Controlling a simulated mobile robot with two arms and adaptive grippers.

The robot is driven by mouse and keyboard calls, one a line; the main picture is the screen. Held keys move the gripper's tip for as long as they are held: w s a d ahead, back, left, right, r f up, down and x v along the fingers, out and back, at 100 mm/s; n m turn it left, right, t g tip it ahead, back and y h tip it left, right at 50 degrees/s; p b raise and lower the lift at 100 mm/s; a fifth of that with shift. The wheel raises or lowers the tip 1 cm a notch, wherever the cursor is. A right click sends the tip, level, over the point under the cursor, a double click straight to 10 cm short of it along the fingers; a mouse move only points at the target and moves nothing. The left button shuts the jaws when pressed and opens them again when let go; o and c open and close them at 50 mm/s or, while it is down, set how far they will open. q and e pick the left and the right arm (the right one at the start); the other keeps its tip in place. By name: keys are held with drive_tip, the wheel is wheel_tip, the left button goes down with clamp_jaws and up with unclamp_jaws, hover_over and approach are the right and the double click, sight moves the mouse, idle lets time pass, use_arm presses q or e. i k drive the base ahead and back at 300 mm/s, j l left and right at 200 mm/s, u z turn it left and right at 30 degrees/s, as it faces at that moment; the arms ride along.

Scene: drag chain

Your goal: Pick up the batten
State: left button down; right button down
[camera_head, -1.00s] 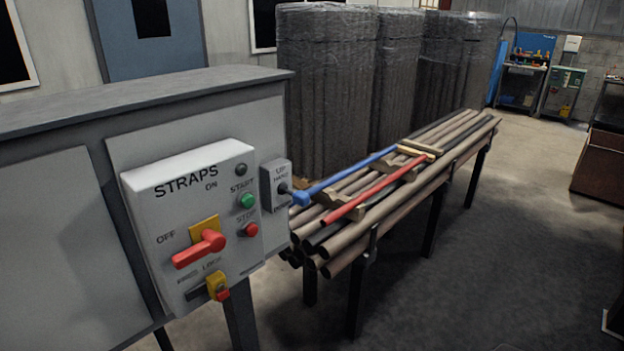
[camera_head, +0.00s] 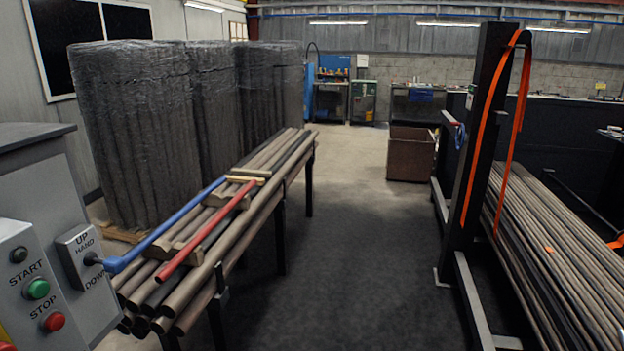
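Short wooden pieces lie across a stack of pipes (camera_head: 245,218) on a long rack at the left. Two pale wooden strips (camera_head: 241,179) lie near the far part of the stack. A browner, notched wooden piece (camera_head: 178,249) lies nearer, partly under a red bar (camera_head: 207,232). I cannot tell which of these is the batten. A blue bar (camera_head: 170,233) runs beside the red one, its near end by the hand lever box. Neither of my grippers is in view.
A control box (camera_head: 38,268) with green and red buttons stands at the near left. Wrapped pipe bundles (camera_head: 135,125) stand behind the rack. A dark post (camera_head: 482,150) with orange straps and a long pipe bundle (camera_head: 560,260) are at the right. The floor between is clear.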

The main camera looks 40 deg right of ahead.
sight(229, 178)
drive_tip(key=z, duration=2.85)
drive_tip(key=u, duration=2.1)
drive_tip(key=i+u, duration=0.1)
drive_tip(key=u, duration=0.25)
drive_tip(key=i+l+u, duration=0.1)
drive_tip(key=u, duration=0.25)
drive_tip(key=i+l+u, duration=0.25)
drive_tip(key=i+l, duration=0.2)
drive_tip(key=l, duration=0.15)
drive_tip(key=i+l+u, duration=0.3)
drive_tip(key=l, duration=0.35)
drive_tip(key=i+l+u, duration=0.1)
drive_tip(key=i+l, duration=0.2)
drive_tip(key=l, duration=0.1)
